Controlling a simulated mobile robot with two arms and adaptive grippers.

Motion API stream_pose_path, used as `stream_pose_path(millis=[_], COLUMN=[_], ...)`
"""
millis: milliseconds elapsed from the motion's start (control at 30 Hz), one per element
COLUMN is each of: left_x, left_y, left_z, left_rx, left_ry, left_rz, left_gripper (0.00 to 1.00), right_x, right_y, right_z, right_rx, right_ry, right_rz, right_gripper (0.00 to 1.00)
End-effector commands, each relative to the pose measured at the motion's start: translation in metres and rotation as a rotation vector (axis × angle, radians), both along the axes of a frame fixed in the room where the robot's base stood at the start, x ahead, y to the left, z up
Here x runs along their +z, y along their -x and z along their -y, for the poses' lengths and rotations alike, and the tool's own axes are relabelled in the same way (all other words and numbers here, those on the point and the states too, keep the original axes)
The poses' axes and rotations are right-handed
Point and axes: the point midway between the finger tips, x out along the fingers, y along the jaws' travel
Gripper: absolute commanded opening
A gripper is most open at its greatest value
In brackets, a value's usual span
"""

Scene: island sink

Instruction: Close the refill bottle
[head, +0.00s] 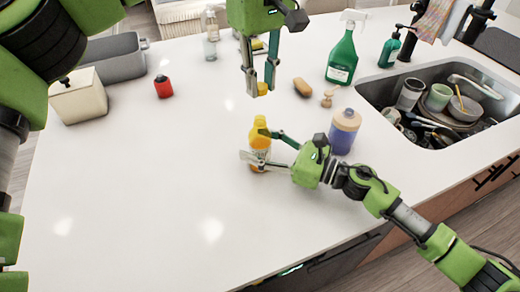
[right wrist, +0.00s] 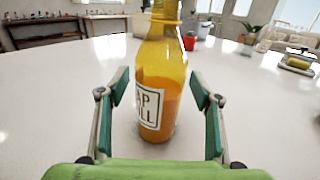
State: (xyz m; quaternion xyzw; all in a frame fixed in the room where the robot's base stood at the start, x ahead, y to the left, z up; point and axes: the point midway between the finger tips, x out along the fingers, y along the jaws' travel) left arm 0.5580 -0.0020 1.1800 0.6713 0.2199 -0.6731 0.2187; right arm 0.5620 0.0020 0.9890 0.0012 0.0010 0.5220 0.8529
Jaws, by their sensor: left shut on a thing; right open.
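The refill bottle (head: 259,140), yellow-orange with a white label, stands upright on the white counter. It also shows in the right wrist view (right wrist: 158,105), partly filled with orange liquid, its top cut off by the frame. My right gripper (head: 257,146) has its fingers on either side of the bottle; in the right wrist view gaps show between the fingers and the bottle, so it is open. My left gripper (head: 260,88) points down above the bottle, shut on a small yellow cap (head: 263,88). The cap is apart from the bottle's top.
A purple bottle with a tan top (head: 344,131) stands close to my right gripper. A green spray bottle (head: 342,60), a brown sponge (head: 302,87) and a sink full of dishes (head: 440,100) are to the right. The counter's left and front are mostly clear.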

Motion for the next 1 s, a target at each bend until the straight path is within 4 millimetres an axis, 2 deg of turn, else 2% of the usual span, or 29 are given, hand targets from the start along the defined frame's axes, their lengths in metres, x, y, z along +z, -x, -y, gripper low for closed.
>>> stream_pose_path(millis=[133, 167, 367, 467, 800, 1000], left_x=[0.0, 0.0, 0.0, -0.002, -0.046, -0.05], left_y=[0.0, 0.0, 0.0, 0.0, 0.001, 0.0], left_z=[0.0, 0.0, 0.0, 0.0, 0.0, 0.0], left_rx=[0.0, 0.0, 0.0, 0.0, 0.0, 0.0], left_ry=[0.0, 0.0, 0.0, 0.0, 0.001, 0.001], left_rz=[0.0, 0.0, 0.0, -0.001, -0.001, 0.002], left_gripper=[0.15, 0.15, 0.15, 0.15, 0.15, 0.15], right_x=[0.0, 0.0, 0.0, 0.0, 0.0, 0.0], right_y=[0.0, 0.0, 0.0, 0.0, 0.0, 0.0], right_z=[0.0, 0.0, 0.0, 0.0, 0.0, 0.0], right_rx=[0.0, 0.0, 0.0, 0.0, 0.0, 0.0], right_ry=[0.0, 0.0, 0.0, 0.0, 0.0, 0.0], right_rz=[0.0, -0.001, -0.001, -0.001, -0.001, -0.001], right_gripper=[0.59, 0.54, 0.02, 0.0, 0.0, 0.0])
